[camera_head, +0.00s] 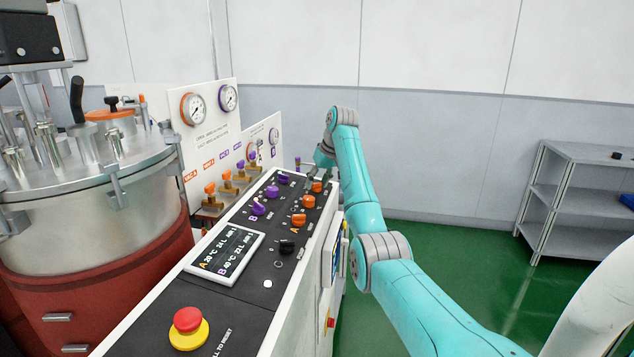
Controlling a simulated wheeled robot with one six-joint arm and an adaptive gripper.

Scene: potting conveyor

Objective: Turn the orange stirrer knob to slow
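A control panel (258,288) runs away from me on top of a white cabinet. Along its right side stand orange knobs: a near one (298,220), a middle one (308,201) and a far one (317,187). I cannot read which is the stirrer knob or its pointer setting. My teal arm reaches in from the right. My gripper (316,177) is over the far end of the panel, close to the far orange knob. It is small and partly hidden, so I cannot tell contact or how its fingers stand.
Purple knobs (271,191) line the panel's left side. A black knob (287,247), a display (226,250) and a red emergency button (187,320) are nearer. Orange and purple valves (226,182) and gauges (194,108) stand behind, beside a steel vessel (90,220). Green floor lies right.

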